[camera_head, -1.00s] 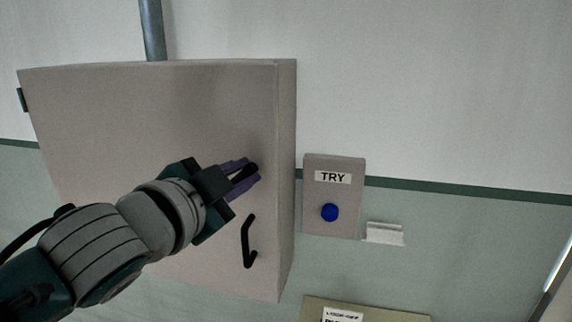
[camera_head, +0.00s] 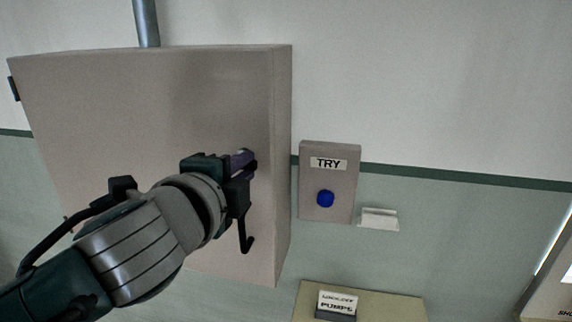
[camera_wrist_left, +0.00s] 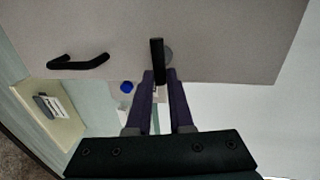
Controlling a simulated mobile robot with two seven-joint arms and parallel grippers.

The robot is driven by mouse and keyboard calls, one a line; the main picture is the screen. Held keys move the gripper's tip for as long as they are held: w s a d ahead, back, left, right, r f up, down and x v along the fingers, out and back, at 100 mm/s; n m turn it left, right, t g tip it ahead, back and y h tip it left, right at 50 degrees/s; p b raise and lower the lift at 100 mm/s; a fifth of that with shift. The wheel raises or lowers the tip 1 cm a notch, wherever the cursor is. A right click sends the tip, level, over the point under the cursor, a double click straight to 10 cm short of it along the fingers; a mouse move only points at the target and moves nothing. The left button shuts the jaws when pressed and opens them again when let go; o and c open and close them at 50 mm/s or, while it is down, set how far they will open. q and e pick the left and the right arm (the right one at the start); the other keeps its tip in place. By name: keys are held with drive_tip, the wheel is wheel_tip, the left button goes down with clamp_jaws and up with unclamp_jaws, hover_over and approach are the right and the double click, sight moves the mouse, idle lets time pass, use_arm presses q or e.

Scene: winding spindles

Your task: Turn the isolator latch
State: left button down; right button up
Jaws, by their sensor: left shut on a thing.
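The isolator latch is a short black bar on a round grey base. It stands out from the front of the grey cabinet (camera_head: 150,110), near the door's right edge. In the left wrist view the latch (camera_wrist_left: 158,62) lies between the purple fingertips. My left gripper (camera_head: 246,164) is shut on the latch, and its fingers hide most of it in the head view. The wrist view also shows the left gripper (camera_wrist_left: 160,78) with a finger on each side of the bar. My right gripper is in neither view.
A black door handle (camera_head: 246,236) sits just below the gripper, partly hidden by it. Right of the cabinet are a grey TRY box with a blue button (camera_head: 326,198) and a small white ledge (camera_head: 379,219). A beige lockout box (camera_head: 385,306) is below.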

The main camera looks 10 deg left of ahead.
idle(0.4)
use_arm(q)
drive_tip(key=c, duration=0.8)
unclamp_jaws()
drive_tip(key=shift+s, duration=0.1)
drive_tip(key=s+r+b, duration=0.1)
drive_tip(key=s+r, duration=0.1)
drive_tip(key=s, duration=0.7)
drive_tip(key=shift+s+a+b, duration=0.15)
drive_tip(key=shift+s+b, duration=0.15)
drive_tip(key=shift+b, duration=0.1)
